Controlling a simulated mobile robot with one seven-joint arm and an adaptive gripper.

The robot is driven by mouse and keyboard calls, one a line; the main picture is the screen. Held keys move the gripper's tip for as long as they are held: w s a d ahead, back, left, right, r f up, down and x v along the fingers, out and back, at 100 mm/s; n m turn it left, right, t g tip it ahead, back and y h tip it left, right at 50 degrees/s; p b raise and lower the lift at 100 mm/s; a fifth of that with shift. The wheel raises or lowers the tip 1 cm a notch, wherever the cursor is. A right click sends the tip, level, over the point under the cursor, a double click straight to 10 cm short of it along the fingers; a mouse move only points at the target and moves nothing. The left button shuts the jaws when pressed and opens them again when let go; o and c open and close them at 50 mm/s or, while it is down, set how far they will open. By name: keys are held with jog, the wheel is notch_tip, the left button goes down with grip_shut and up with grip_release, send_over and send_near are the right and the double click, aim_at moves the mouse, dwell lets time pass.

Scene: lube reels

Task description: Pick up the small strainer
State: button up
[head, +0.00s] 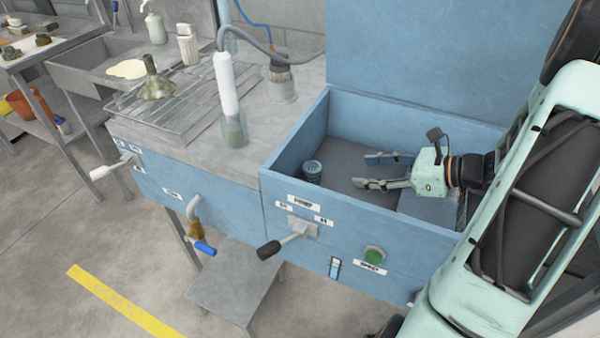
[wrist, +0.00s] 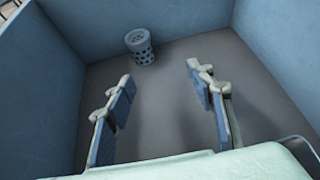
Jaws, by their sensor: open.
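The small strainer (head: 312,172) is a short blue-grey cylinder with dark holes around its side. It stands upright on the floor of the open blue basin, near the left end wall. It also shows in the wrist view (wrist: 140,46), beyond the fingertips and left of the middle. My gripper (head: 372,171) is inside the basin to the right of the strainer, with its fingers pointing left towards it. The fingers are spread and empty, with a clear gap between them and the strainer. In the wrist view my gripper (wrist: 158,88) shows both fingers apart.
The blue basin's walls (head: 296,135) enclose the strainer and my gripper. A raised blue panel (head: 420,60) stands behind. To the left are a clear jar (head: 234,130) with a white tube and a slatted drain rack (head: 185,105). A black-handled lever (head: 280,244) sticks out in front.

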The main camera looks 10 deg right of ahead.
jog(key=y, duration=0.1)
send_near(319, 174)
jog(key=shift+x, duration=1)
jog(key=b+x, duration=0.1)
jog(key=x, duration=0.2)
jog(key=shift+w+a+f, duration=0.15)
jog(key=shift+a+f, duration=0.1)
jog(key=shift+f, duration=0.1)
jog(key=b+x, duration=0.1)
jog(key=x, duration=0.5)
jog(key=shift+w+a, duration=0.15)
jog(key=shift+w, duration=0.15)
jog(key=c, duration=1.3)
jog(key=shift+c, duration=0.3)
jog(key=shift+r, duration=0.2)
